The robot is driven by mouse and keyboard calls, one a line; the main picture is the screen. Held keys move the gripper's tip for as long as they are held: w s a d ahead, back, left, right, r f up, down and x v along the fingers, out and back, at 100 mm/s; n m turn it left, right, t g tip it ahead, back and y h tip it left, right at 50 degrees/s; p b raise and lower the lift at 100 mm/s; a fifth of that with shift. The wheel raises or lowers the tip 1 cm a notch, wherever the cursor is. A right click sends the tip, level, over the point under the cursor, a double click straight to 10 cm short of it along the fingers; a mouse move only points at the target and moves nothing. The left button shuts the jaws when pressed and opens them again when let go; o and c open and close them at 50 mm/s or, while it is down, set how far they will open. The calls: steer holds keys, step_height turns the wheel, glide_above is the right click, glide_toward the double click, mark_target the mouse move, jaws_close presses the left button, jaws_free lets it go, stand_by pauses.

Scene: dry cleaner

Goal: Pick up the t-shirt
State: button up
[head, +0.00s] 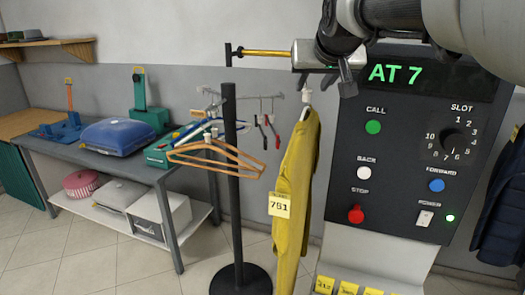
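A yellow garment (294,182) hangs edge-on from a pale hanger (307,97) in front of the control panel. It carries a yellow tag reading 751. I cannot tell whether it is a t-shirt, and no other thing in view is clearly one. My gripper (338,58) is at the top, just above and right of the hanger's hook, in front of the pale block on the rail. I cannot tell whether it touches the hanger or is open or shut.
The control panel (408,150) reads "AT 7". A black stand (232,165) with orange hangers (214,155) is left of the garment. Dark clothing (503,205) hangs at right. Floor at lower left is clear.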

mark_target(308, 91)
steer(key=x, duration=0.7)
steer(key=shift+w, duration=0.15)
jaws_close()
